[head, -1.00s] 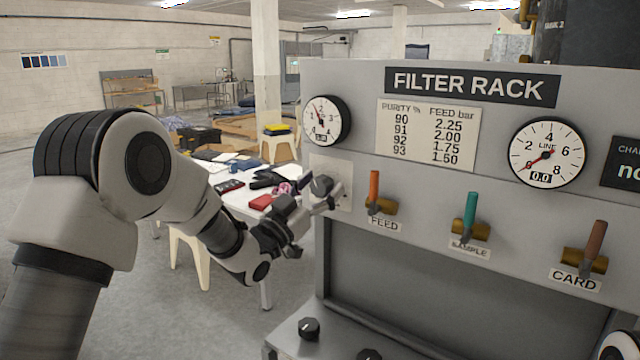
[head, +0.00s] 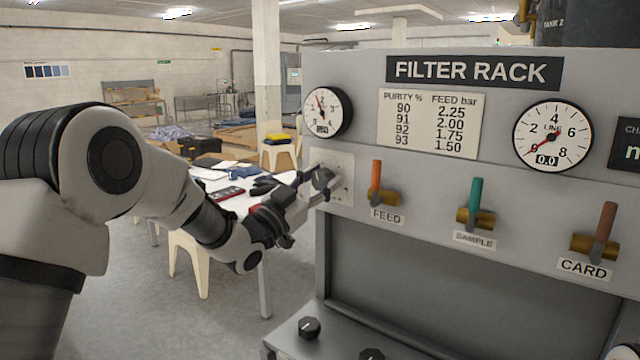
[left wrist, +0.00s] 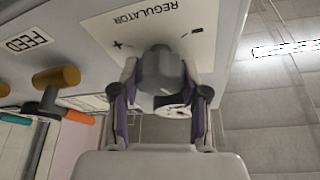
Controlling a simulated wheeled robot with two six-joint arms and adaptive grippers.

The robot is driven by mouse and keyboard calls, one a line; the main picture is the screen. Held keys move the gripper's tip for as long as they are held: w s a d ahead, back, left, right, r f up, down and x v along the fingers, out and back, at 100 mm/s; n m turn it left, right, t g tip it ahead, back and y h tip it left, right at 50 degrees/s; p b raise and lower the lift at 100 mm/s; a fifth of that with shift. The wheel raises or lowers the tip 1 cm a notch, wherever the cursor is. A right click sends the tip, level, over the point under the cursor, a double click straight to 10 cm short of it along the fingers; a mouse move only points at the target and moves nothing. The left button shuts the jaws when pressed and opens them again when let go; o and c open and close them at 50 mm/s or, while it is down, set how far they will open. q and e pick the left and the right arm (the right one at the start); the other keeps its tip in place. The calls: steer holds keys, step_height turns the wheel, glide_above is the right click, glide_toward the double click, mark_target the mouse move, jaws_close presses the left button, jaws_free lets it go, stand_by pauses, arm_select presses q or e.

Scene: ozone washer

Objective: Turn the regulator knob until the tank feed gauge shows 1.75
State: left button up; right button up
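The dark grey regulator knob (head: 324,179) sits on a pale plate at the rack's left edge. In the left wrist view the knob (left wrist: 160,72) stands between the two fingers of my left gripper (left wrist: 160,92), under the word REGULATOR. The fingers are apart, one on each side of the knob, with narrow gaps seeming to remain; contact is hard to judge. In the head view my left gripper (head: 300,202) reaches the knob from the lower left. The round gauge (head: 323,112) above the knob has its needle pointing up-left; its small readout is too small to read. My right gripper is not in view.
The FEED lever (head: 376,176), SAMPLE lever (head: 475,195) and CARD lever (head: 605,222) stand upright right of the knob. The LINE gauge (head: 552,137) reads 0.0. A purity chart (head: 429,125) lists feed pressures. A cluttered table (head: 225,190) stands behind my left arm.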

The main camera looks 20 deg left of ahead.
arm_select(q)
steer(key=o, duration=0.4)
steer(key=shift+c, duration=0.2)
steer(key=shift+w, duration=0.15)
steer(key=v, duration=1.2)
steer(key=shift+w+f, duration=0.1)
